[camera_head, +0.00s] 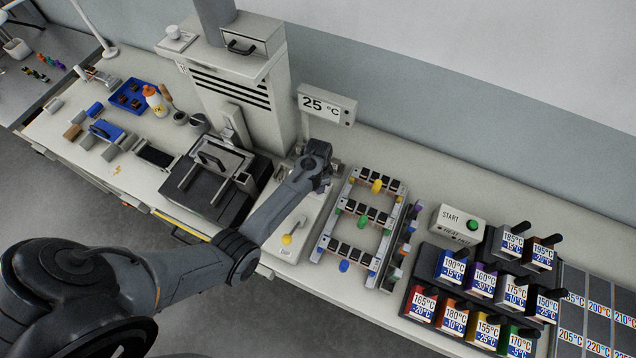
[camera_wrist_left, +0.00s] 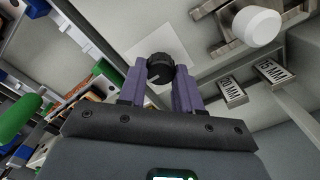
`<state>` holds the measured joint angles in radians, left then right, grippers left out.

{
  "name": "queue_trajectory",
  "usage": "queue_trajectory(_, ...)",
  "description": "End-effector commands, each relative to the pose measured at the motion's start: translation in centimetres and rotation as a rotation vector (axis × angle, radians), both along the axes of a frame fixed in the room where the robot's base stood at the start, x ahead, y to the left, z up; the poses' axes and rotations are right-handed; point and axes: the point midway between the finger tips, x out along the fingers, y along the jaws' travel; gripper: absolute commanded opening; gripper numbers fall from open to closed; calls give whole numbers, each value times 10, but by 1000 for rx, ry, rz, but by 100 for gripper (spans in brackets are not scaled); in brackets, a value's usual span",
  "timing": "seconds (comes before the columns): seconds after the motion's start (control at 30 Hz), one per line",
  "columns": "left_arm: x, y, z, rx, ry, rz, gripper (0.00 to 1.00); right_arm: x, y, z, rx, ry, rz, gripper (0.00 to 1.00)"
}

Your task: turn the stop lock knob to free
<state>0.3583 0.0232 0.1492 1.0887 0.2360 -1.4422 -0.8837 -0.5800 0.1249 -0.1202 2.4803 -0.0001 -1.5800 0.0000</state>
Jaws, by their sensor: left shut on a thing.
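A round black knob (camera_wrist_left: 158,66) with a small light mark sits on a pale plate in the left wrist view. It appears to be the stop lock knob. My left gripper (camera_wrist_left: 160,76) is shut on it, with one purple finger on each side. In the head view my left wrist (camera_head: 314,163) is over the bench beside the tall white machine, and it hides the knob and fingertips. The words around the knob cannot be read. My right gripper is not in view.
A white round knob (camera_wrist_left: 255,27) and plates marked 20 MM (camera_wrist_left: 232,92) and 15 MM (camera_wrist_left: 273,69) are close by. A rack of connectors (camera_head: 345,262) stands right of my wrist. A 25 °C display (camera_head: 326,106) is behind.

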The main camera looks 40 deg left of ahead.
Motion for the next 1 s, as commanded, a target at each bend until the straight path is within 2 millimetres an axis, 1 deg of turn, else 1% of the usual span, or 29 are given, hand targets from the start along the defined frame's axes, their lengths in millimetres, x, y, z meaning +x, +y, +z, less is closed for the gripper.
queue_trajectory(0.27, 0, 0, 1, 0, 1, 20, 3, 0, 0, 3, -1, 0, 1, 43)
queue_trajectory(0.47, 0, 0, 2, -1, 3, 99, 3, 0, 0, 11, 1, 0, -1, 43)
queue_trajectory(0.67, 0, 0, 3, -2, 3, 246, 3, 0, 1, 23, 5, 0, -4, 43)
queue_trajectory(1.0, 0, 0, 3, 0, 2, 568, 3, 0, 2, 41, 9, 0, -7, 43)
